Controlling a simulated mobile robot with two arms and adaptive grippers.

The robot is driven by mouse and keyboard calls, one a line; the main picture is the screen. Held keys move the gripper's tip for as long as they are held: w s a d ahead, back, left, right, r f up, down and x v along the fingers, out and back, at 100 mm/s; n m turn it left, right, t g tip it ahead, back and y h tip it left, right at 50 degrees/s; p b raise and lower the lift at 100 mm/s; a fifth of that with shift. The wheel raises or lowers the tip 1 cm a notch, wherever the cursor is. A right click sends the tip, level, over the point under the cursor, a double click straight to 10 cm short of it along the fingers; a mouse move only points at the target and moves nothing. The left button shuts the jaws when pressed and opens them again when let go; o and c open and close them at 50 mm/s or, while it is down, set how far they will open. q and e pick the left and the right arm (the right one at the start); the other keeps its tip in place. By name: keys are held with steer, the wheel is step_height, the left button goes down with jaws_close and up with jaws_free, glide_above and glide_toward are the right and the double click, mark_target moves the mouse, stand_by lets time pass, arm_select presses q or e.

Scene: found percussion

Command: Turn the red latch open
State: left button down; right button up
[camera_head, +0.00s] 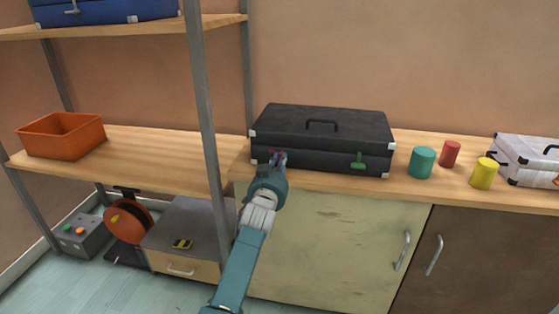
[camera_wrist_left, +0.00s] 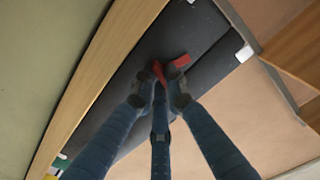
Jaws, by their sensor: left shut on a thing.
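A black case (camera_head: 322,132) with white corners lies closed on the wooden counter, and it fills the middle of the left wrist view (camera_wrist_left: 200,35). The red latch (camera_head: 273,153) is on the left part of its front and is partly hidden by my gripper. In the left wrist view, the red latch (camera_wrist_left: 181,61) shows at the fingertips, with one red part sticking out to the right. My left gripper (camera_head: 279,160) is shut on the red latch. A green latch (camera_head: 358,160) is on the right part of the case front. My right gripper is not in view.
A teal cylinder (camera_head: 422,162), a red cylinder (camera_head: 450,153) and a yellow cylinder (camera_head: 484,173) stand right of the case. A white case (camera_head: 527,160) is at the far right. A shelf post (camera_head: 205,110) stands left of my arm. An orange bin (camera_head: 62,136) is on the shelf.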

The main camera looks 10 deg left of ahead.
arm_select(q)
steer(key=shift+n+p, duration=0.7)
steer(key=shift+n, duration=1.2)
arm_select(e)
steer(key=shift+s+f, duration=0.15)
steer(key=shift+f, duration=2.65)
arm_select(q)
steer(key=shift+f, duration=0.1)
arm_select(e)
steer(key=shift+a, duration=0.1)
arm_select(q)
steer(key=c, duration=1.8)
jaws_free()
steer(key=shift+o, duration=0.2)
steer(key=shift+r, duration=0.4)
step_height(320, 180, up, 9)
steer(key=shift+r, duration=0.2)
